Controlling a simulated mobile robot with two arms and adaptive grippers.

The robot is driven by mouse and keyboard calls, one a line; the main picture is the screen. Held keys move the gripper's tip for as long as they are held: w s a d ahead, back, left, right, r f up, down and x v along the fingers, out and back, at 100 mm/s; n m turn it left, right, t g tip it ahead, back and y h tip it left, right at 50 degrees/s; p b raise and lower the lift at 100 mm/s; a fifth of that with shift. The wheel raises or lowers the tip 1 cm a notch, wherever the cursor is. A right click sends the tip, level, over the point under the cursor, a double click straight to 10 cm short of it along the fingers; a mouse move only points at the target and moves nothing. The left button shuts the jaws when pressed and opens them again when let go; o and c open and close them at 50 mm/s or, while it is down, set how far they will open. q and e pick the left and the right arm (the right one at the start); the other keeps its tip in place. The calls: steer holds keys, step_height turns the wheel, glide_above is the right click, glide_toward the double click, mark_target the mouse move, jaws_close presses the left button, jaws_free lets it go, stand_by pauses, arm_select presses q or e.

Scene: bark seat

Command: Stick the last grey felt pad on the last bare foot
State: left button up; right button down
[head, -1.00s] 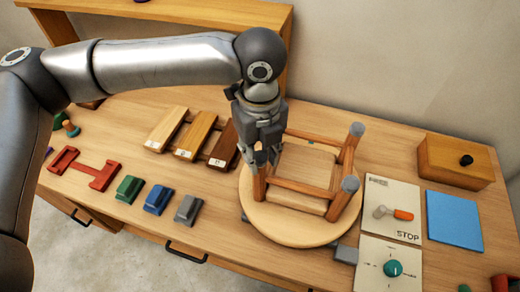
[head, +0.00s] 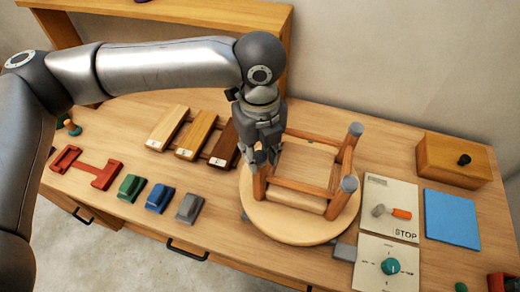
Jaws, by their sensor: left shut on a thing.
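A wooden stool (head: 308,186) stands upside down, its round pale seat (head: 285,222) below and its legs pointing up. Grey pads cover the far right foot (head: 355,129) and the near right foot (head: 349,184). My left gripper (head: 263,158) points down at the top of the near left leg (head: 259,186). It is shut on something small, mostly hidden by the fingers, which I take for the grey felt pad. I cannot tell whether it touches the foot. The far left foot is hidden behind my gripper. My right gripper is out of view.
Left of the stool lie wood sample boards (head: 193,137), a red holder (head: 88,168) and green, blue and grey blocks (head: 189,208). On the right are a STOP panel (head: 389,212), a dial panel (head: 388,267), a blue mat (head: 452,218) and a wooden box (head: 454,161).

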mark_target(260, 157)
arm_select(q)
steer(key=shift+f, duration=0.2)
stand_by(0.3)
steer(key=o, duration=0.7)
steer(key=shift+o, duration=0.4)
steer(key=shift+o, duration=1.3)
step_height(260, 157, up, 7)
steer(key=p, duration=0.8)
steer(key=shift+f, duration=0.1)
